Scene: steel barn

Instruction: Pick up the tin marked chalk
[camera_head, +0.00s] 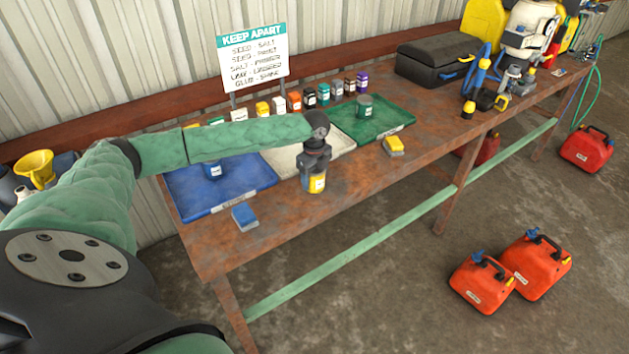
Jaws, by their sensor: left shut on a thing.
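My left gripper (316,168) reaches down over the front of the workbench, in front of the white tray (340,148). It is shut on a yellow tin (317,185) with a white label; the label is too small to read. The gripper covers the tin's top, and I cannot tell whether its base touches the bench. Several small tins stand in a row at the back, including an orange tin (295,101), a white tin (279,108) and a purple tin (362,82). Their labels are not readable, so I cannot tell which is marked chalk. My right gripper is not in view.
A blue tray (240,188) holds a blue tin (213,171). A green tray (390,118) holds a grey-green tin (364,104). A "KEEP APART" sign (252,55) stands behind.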

